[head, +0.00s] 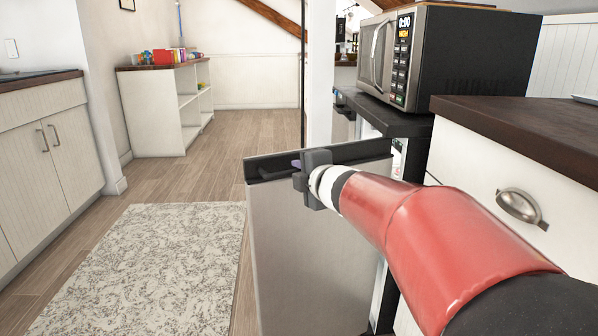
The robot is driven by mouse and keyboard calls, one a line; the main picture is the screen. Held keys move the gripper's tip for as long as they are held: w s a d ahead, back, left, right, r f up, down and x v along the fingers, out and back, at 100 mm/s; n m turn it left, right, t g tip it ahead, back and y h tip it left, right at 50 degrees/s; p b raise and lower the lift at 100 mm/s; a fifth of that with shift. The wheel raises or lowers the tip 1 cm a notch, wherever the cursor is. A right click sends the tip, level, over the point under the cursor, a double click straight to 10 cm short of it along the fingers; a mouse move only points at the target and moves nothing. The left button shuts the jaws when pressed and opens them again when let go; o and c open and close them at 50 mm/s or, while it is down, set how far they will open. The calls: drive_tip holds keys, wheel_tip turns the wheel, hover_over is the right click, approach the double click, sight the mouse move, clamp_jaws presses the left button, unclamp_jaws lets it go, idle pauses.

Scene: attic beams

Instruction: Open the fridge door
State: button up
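The fridge (405,122) is a low dark-topped unit under the microwave. Its grey door (310,245) stands swung well out from the body, with a gap at its right side where a strip of the light interior shows. The door's dark upper edge (262,167) runs along its top. My gripper (299,174) is at that upper edge, near its middle, seen from behind. The fingertips are mostly hidden by the gripper body, so I cannot tell whether they are open or shut or touch the door. My red arm hides the door's upper right part.
A microwave (445,60) stands on the fridge. A white cabinet with a dark counter (530,125) and metal handle is close on the right. A patterned rug (150,265) and open wooden floor lie left of the door. White cabinets (45,150) line the left wall.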

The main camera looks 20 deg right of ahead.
drive_tip(key=shift+o, duration=0.8)
drive_tip(key=shift+a, duration=0.1)
drive_tip(key=shift+r, duration=0.1)
drive_tip(key=p+v, duration=0.2)
drive_tip(key=v, duration=0.5)
drive_tip(key=shift+s, duration=0.4)
